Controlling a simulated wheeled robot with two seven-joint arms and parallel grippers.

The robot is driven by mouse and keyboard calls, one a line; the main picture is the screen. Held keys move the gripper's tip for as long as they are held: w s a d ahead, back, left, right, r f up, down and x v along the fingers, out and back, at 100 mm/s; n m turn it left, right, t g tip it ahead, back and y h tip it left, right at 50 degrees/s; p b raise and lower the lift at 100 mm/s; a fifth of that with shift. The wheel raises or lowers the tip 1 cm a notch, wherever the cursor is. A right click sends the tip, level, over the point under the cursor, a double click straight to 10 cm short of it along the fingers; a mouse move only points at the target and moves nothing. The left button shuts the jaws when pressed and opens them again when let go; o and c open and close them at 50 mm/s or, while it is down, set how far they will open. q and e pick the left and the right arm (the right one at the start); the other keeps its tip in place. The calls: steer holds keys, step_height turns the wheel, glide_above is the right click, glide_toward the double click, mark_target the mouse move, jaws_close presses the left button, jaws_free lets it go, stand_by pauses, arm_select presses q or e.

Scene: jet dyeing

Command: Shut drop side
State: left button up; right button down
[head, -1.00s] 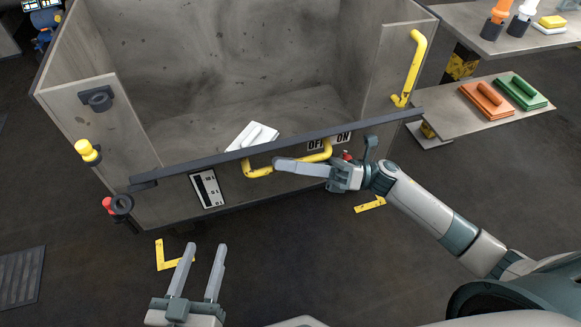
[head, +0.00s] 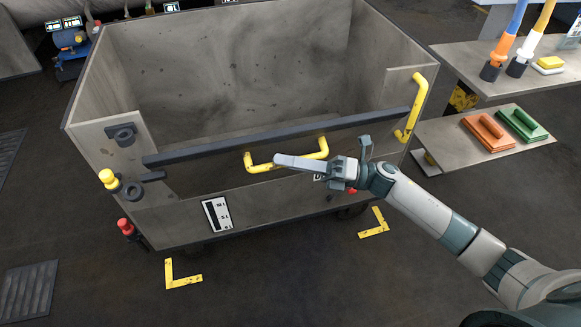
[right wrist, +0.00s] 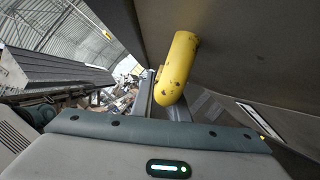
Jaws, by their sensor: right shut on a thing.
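The drop side is the front panel of the grey metal truck, topped by a dark rail (head: 225,145). The rail stands across the opening, level with the lower part of the side posts. A yellow handle (head: 258,167) is fixed to its front. My right gripper (head: 290,161) is shut on this handle, which also shows between its fingers in the right wrist view (right wrist: 178,68). My left gripper is outside the view.
A yellow knob (head: 107,177) and a red knob (head: 125,227) stick out at the truck's left. A yellow bar (head: 418,105) is on the right post. Shelves at right hold an orange block (head: 488,132) and a green block (head: 522,124).

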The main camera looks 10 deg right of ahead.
steer(key=w+r+m+p, duration=0.1)
steer(key=w+r+p, duration=0.1)
steer(key=w, duration=0.1)
steer(key=w+r+m+h+p, duration=0.1)
steer(key=w, duration=0.1)
steer(key=shift+w+m, duration=0.15)
steer(key=shift+m, duration=0.15)
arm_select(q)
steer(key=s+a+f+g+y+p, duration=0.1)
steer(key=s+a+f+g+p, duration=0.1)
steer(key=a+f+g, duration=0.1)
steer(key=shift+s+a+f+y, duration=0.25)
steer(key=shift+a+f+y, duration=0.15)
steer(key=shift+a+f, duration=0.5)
arm_select(e)
steer(key=w+m, duration=0.1)
steer(key=w, duration=0.2)
steer(key=w+r+m+h, duration=0.1)
steer(key=w, duration=0.1)
steer(key=shift+w+a+m, duration=0.1)
steer(key=shift+w+m, duration=0.05)
steer(key=shift+m, duration=0.15)
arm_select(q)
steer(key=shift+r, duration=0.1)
arm_select(e)
steer(key=shift+r+t, duration=0.1)
steer(key=shift+t, duration=0.3)
